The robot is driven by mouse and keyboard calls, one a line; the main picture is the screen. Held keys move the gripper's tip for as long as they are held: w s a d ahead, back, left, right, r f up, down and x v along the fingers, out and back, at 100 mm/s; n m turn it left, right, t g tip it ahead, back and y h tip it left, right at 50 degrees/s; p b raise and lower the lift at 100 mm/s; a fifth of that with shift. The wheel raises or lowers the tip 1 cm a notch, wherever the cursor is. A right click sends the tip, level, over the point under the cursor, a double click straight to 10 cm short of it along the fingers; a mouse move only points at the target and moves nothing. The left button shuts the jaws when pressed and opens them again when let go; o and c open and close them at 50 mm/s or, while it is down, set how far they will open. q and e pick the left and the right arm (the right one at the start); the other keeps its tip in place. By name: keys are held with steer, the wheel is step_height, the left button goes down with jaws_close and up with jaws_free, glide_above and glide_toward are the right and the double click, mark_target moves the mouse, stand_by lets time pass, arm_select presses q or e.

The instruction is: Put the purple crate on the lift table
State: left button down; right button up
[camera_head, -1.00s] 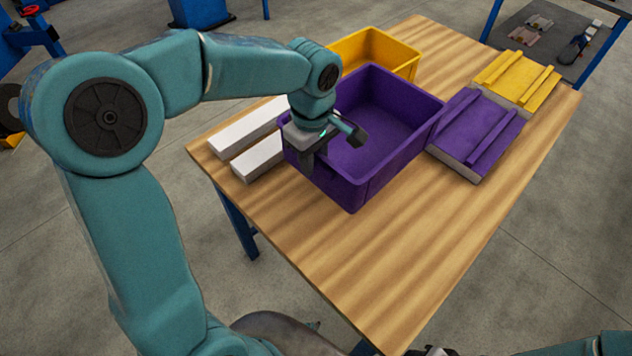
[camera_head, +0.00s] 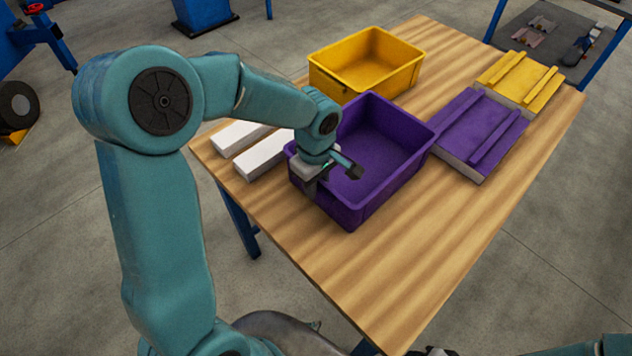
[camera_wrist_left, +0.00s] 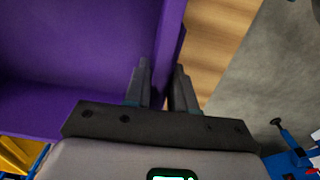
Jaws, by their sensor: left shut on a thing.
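The purple crate (camera_head: 385,160) is an open, empty box on the wooden table, upright as far as I can see. I cannot tell whether its base touches the wood. My left gripper (camera_head: 318,186) is shut on its near-left wall. In the left wrist view the fingers (camera_wrist_left: 160,88) straddle the purple wall (camera_wrist_left: 172,45), with the crate's inside to the left. My right gripper's jaws are not seen; only a bit of my right arm shows at the bottom right. I cannot pick out a lift table with certainty.
The wooden table (camera_head: 400,265) has clear room at its near end. A yellow crate (camera_head: 365,62) stands behind the purple one. White bars (camera_head: 262,157) lie left of it. A purple panel (camera_head: 480,130) and a yellow panel (camera_head: 520,80) with ribs lie to the right.

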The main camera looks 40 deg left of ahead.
arm_select(q)
steer(key=c, duration=0.9)
jaws_free()
steer(key=shift+c, duration=0.2)
